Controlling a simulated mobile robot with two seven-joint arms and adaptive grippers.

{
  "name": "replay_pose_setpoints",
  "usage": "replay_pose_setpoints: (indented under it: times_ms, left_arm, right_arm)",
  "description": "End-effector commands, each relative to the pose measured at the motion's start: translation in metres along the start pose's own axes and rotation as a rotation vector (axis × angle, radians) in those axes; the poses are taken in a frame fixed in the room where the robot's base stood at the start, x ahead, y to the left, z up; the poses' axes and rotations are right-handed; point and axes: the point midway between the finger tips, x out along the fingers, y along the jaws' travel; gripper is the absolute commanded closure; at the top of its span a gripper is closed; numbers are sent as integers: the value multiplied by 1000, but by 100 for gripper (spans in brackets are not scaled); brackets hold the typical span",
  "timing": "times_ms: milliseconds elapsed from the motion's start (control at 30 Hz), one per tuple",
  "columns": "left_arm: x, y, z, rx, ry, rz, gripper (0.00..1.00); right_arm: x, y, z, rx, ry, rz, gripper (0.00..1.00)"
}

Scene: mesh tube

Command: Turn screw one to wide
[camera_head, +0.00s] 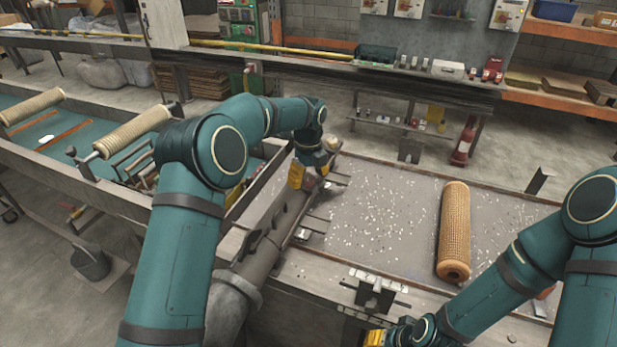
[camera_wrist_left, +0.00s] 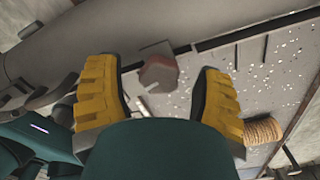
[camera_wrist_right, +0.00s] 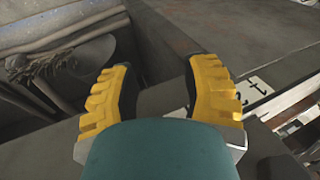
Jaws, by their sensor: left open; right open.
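A reddish-brown hexagonal screw head (camera_wrist_left: 158,73) shows in the left wrist view, on a grey metal part beside a long grey tube (camera_wrist_left: 80,45). My left gripper (camera_wrist_left: 160,88) is open, with one yellow finger on each side of the screw head; I cannot tell whether they touch it. In the head view my left gripper (camera_head: 306,178) is at the far end of the grey tube (camera_head: 283,215), and its fingers and wrist hide much of the screw. My right gripper (camera_wrist_right: 158,82) is open and empty; in the head view only a yellow part of it (camera_head: 375,338) shows at the bottom edge.
A tan mesh roll (camera_head: 454,230) lies on the speckled grey table (camera_head: 375,220) to the right. A metal bracket (camera_head: 375,290) sits at the table's front edge. More rolls lie on the teal bench (camera_head: 75,145) at left. A white marked label (camera_wrist_right: 253,90) shows near my right gripper.

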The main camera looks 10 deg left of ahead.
Motion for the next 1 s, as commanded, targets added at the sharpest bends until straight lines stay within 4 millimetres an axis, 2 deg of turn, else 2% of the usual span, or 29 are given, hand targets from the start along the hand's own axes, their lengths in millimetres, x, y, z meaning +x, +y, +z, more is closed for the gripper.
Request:
replay_pose_setpoints:
  times_ms: [167, 300, 367, 767, 1000]
  left_arm:
    - [0, 0, 0, 0, 0, 0, 31]
    - [0, 0, 0, 0, 0, 1, 80]
    - [0, 0, 0, 0, 0, 1, 100]
    - [-1, 0, 0, -49, 0, 1, 100]
    - [-2, 0, 0, -200, 1, 2, 100]
  right_arm:
    - [0, 0, 0, 0, 0, 0, 53]
    - [0, 0, 0, 0, 0, 0, 53]
    - [0, 0, 0, 0, 0, 0, 53]
    - [-4, -1, 0, 0, 0, -1, 53]
    - [-12, -4, -1, 0, 0, -2, 53]
